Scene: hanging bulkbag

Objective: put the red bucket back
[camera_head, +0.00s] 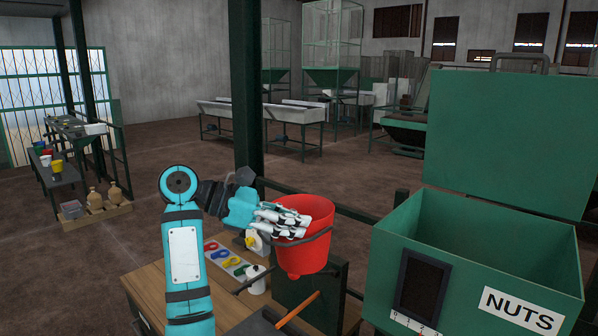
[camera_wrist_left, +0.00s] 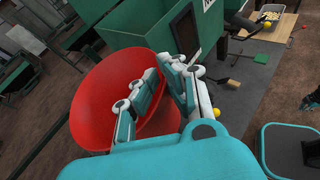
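The red bucket (camera_head: 306,252) hangs roughly upright in the air above the wooden table (camera_head: 152,290), with its dark handle across its front. My left gripper (camera_head: 284,222) is at the bucket's upper left side, its white and teal fingers over the rim. In the left wrist view the bucket (camera_wrist_left: 90,97) shows its open mouth. There the fingers of the left gripper (camera_wrist_left: 163,85) lie close together across the rim, one on the inner side and one on the outer, with the wall between them.
A large green bin labelled NUTS (camera_head: 478,262) stands just right of the bucket. A bench with small buckets (camera_head: 56,165) stands far left. Open brown floor lies beyond.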

